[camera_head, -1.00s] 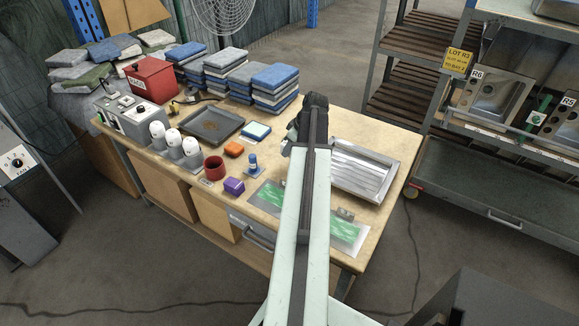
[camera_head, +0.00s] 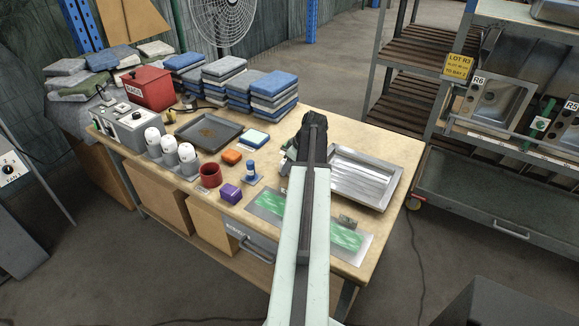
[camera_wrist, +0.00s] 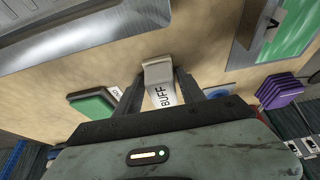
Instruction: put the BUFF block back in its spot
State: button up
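In the wrist view my gripper (camera_wrist: 159,76) has its two dark fingers on either side of a pale buff-grey block (camera_wrist: 157,70). The fingers look closed against the block's sides. A white surface lettered BUFF shows just below it between the fingers; I cannot tell whether it is the block's face or a card on the table. The block appears over the wooden tabletop (camera_head: 375,146), but its height is unclear. In the head view my arm hides the fingers and the block. No empty spot can be made out clearly.

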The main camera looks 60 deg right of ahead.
jog(key=shift+a+r, duration=0.1)
jog(key=shift+a, duration=0.05)
jog(key=shift+r+p, duration=0.25)
jog(key=shift+p, duration=0.1)
jog(key=p+v, duration=1)
jog(key=v, duration=0.1)
jog(key=shift+r+p, duration=0.3)
jog(key=shift+p, duration=0.05)
jog(key=shift+s, duration=0.1)
